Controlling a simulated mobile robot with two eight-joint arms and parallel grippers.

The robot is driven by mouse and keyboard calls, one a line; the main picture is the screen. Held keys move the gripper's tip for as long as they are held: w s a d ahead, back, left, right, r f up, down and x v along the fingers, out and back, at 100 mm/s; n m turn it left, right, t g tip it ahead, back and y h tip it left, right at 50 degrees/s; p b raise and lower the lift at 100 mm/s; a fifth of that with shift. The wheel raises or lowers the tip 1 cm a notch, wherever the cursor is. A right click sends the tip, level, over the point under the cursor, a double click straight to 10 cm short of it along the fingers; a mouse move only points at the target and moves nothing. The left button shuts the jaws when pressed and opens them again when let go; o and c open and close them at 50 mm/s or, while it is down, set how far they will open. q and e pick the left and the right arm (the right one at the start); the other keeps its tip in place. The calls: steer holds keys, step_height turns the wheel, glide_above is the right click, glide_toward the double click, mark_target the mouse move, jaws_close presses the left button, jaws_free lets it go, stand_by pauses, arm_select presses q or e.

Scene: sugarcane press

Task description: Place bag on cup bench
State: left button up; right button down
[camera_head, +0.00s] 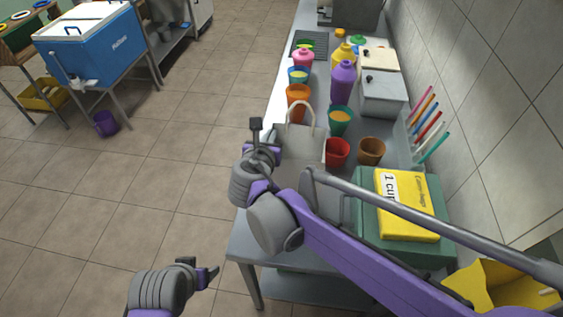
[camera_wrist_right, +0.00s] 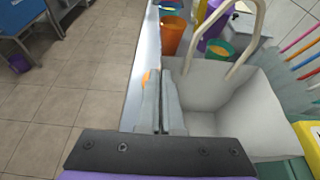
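The bag (camera_head: 301,146) is pale grey-white with an upright loop handle and stands over the near part of the cup bench (camera_head: 283,88). Its lower part is hidden by my right arm, so I cannot tell whether its base touches the bench. In the right wrist view the open bag (camera_wrist_right: 238,118) fills the right side. My right gripper (camera_head: 264,138) is at the bag's left edge. In the wrist view its fingers (camera_wrist_right: 161,100) are almost together, seemingly with the bag's left wall between them. My left gripper (camera_head: 208,276) is low over the floor, empty; its finger gap is unclear.
Near the bag are a red cup (camera_head: 337,152), a brown cup (camera_head: 371,151), a green cup (camera_head: 340,121) and an orange cup (camera_head: 298,97). A purple bottle (camera_head: 342,83) stands behind. A yellow package (camera_head: 406,203) lies on a green box (camera_head: 370,222).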

steer(key=shift+f+b, duration=0.35)
steer(key=shift+f, duration=2.7)
steer(key=shift+f, duration=0.15)
steer(key=c, duration=1.1)
jaws_free()
steer(key=shift+r, duration=0.25)
steer(key=v, duration=1.2)
steer(key=shift+p, duration=0.35)
steer(key=shift+f, duration=0.1)
